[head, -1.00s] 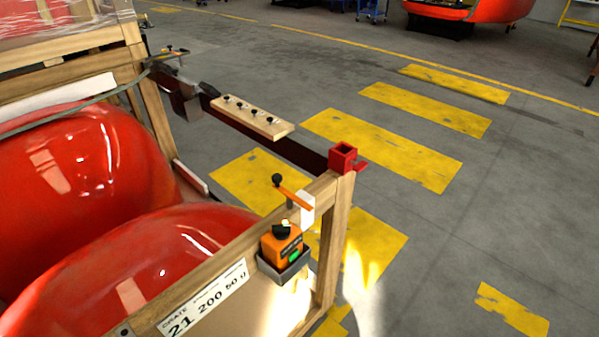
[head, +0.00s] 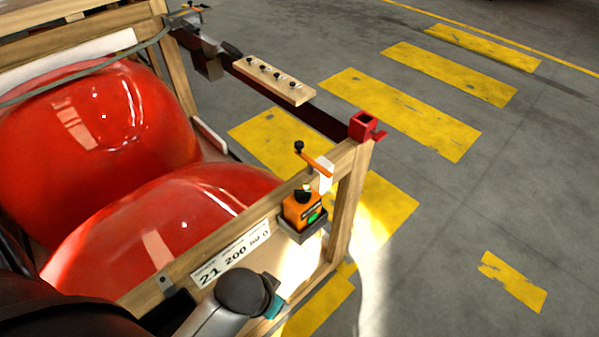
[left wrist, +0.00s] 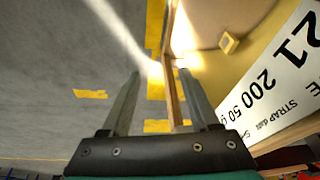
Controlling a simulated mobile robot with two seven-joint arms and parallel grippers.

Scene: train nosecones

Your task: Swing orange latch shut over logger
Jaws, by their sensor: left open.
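The orange latch (head: 318,165) with a black knob (head: 299,147) sits by a white block on the crate's top rail, above the logger and not over it. The orange logger (head: 303,212) with a black top and green patch sits in a dark holder (head: 303,234) on the crate's outer face. My left arm enters the head view at the bottom left, its wrist below the logger; its fingers are hidden there. In the left wrist view my left gripper (left wrist: 161,80) is open, its fingers apart; latch and logger cannot be made out. My right gripper is not in view.
The wooden crate (head: 350,205) holds glossy red nosecones (head: 100,125). A white label (head: 230,252) is on its face and also in the left wrist view (left wrist: 285,75). A red bracket (head: 364,126) caps the corner post. Grey floor with yellow stripes lies clear at right.

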